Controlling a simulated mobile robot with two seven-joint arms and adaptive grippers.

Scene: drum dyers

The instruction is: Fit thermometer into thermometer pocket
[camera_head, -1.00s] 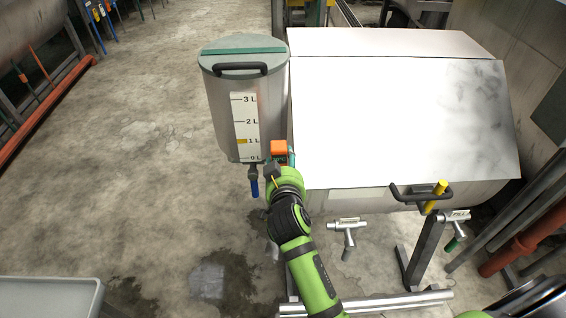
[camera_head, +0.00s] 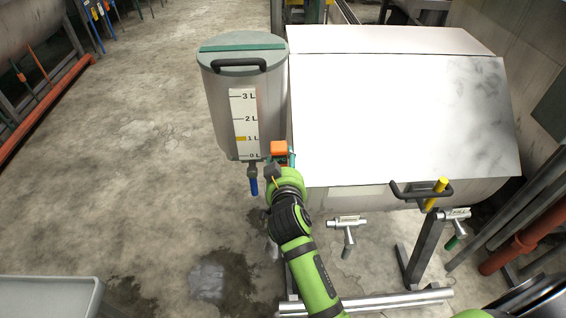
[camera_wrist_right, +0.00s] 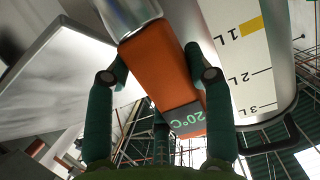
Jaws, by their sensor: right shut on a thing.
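The thermometer (camera_head: 279,147) has an orange block body and sits between the measuring tank and the drum's left edge. In the right wrist view the thermometer (camera_wrist_right: 165,80) shows a dark display reading 20°C. My right gripper (camera_head: 283,160) is shut on it; its teal fingers (camera_wrist_right: 155,72) press on both sides of the orange body. A shiny metal cylinder (camera_wrist_right: 130,14) adjoins the body's end in the wrist view; I cannot tell whether it is the thermometer pocket or part of the thermometer. The thermometer's lower end is hidden in the head view. My left gripper is not in view.
The grey measuring tank (camera_head: 221,110) with a litre scale and blue-handled tap (camera_head: 253,185) stands close left of the gripper. The steel drum (camera_head: 400,110) is close right, with a black handle (camera_head: 420,196) and pipe fittings (camera_head: 348,226) below. Open floor lies left.

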